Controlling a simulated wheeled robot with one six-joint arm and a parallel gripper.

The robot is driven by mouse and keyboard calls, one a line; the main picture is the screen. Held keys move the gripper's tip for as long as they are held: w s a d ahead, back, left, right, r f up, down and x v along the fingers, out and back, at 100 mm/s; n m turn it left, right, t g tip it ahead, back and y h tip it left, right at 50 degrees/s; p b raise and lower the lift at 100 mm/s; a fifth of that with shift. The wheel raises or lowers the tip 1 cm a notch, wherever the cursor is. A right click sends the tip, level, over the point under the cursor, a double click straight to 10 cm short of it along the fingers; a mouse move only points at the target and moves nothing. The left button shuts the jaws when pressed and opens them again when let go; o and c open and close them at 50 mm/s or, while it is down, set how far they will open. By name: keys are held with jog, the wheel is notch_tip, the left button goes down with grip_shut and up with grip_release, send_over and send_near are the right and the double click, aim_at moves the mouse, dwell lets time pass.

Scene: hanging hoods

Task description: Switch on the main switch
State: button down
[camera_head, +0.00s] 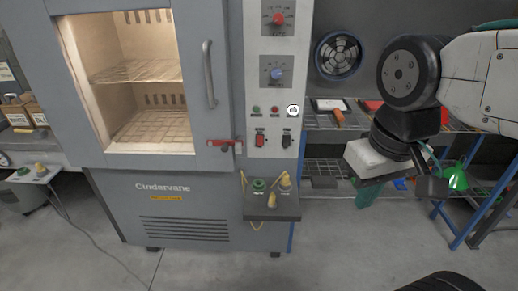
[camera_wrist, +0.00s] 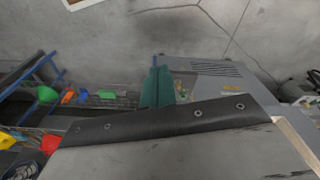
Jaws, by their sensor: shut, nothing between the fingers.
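The grey oven's control panel (camera_head: 276,75) is right of its door in the head view. Low on it are a red switch (camera_head: 260,139) and a dark switch (camera_head: 286,138). Their labels and positions are too small to read, so I cannot tell which is the main switch. My gripper (camera_head: 366,194) is right of the panel and lower than the switches, well apart from them. Its teal fingers show partly below my white wrist part. In the wrist view the fingers of my gripper (camera_wrist: 157,86) are together with nothing between them. Neither switch can be made out there.
The panel also has a red knob (camera_head: 278,19), a blue knob (camera_head: 276,73) and small lamps. A red door latch (camera_head: 224,145) and handle (camera_head: 209,75) are left of it. A ledge (camera_head: 271,208) juts out below. Shelves (camera_head: 338,125) with items stand behind my arm.

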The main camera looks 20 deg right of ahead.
jog(key=w+d+f+n+t, duration=0.2)
jog(key=w+f+n, duration=0.1)
jog(key=w, duration=0.6)
jog(key=w+d+f+n+t+h, duration=0.1)
jog(key=w+d+f+n+t, duration=0.15)
jog(key=w, duration=0.65)
jog(key=w+d+f+n+t, duration=0.2)
jog(key=w+f+n, duration=0.15)
jog(key=w, duration=0.55)
jog(key=w+a+f+n+t+y, duration=0.5)
jog(key=w+f+n+t+y, duration=0.2)
jog(key=f+n, duration=0.5)
jog(key=shift+w+n+y, duration=0.7)
jog(key=shift+w+y, duration=0.15)
jog(key=shift+y, duration=0.05)
jog(key=shift+f, duration=0.1)
